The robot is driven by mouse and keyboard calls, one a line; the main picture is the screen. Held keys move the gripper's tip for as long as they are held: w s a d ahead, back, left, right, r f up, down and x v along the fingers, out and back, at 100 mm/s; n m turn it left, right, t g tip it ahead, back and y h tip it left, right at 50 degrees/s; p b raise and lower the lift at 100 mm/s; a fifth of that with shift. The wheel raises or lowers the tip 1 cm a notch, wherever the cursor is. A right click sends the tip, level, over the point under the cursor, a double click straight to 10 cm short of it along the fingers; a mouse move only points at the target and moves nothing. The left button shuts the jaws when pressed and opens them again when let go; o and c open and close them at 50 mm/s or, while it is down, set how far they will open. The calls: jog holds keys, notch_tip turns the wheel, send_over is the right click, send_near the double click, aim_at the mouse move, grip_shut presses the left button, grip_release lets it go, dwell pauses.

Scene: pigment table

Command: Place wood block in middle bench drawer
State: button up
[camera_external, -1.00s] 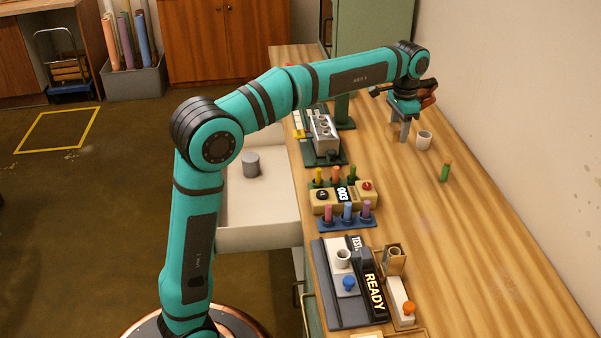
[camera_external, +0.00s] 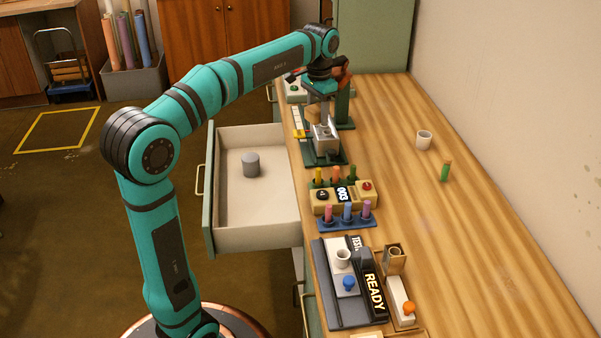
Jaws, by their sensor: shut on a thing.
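My gripper (camera_external: 324,121) hangs pointing down over the left side of the bench, above the grey and green device. It is shut on a small tan piece that looks like the wood block (camera_external: 313,114), partly hidden by the fingers. The middle bench drawer (camera_external: 273,208) is pulled open on the left side of the bench, below and left of my gripper. A grey cylinder (camera_external: 251,165) stands inside it, and the rest of its floor is bare.
The grey and green device (camera_external: 326,138) is right under my gripper. Coloured pegs around a 003 box (camera_external: 342,195) and a READY panel (camera_external: 374,290) line the left edge. The right of the bench (camera_external: 500,240) is mostly clear.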

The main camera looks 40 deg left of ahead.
jog(key=s+a+n, duration=0.2)
jog(key=s+a, duration=0.6)
jog(key=a, duration=0.1)
jog(key=n, duration=0.2)
send_over(256, 213)
notch_tip(256, 213, down, 15)
notch_tip(256, 213, down, 19)
jog(key=shift+r, duration=0.1)
jog(key=o, duration=1)
notch_tip(256, 213, up, 12)
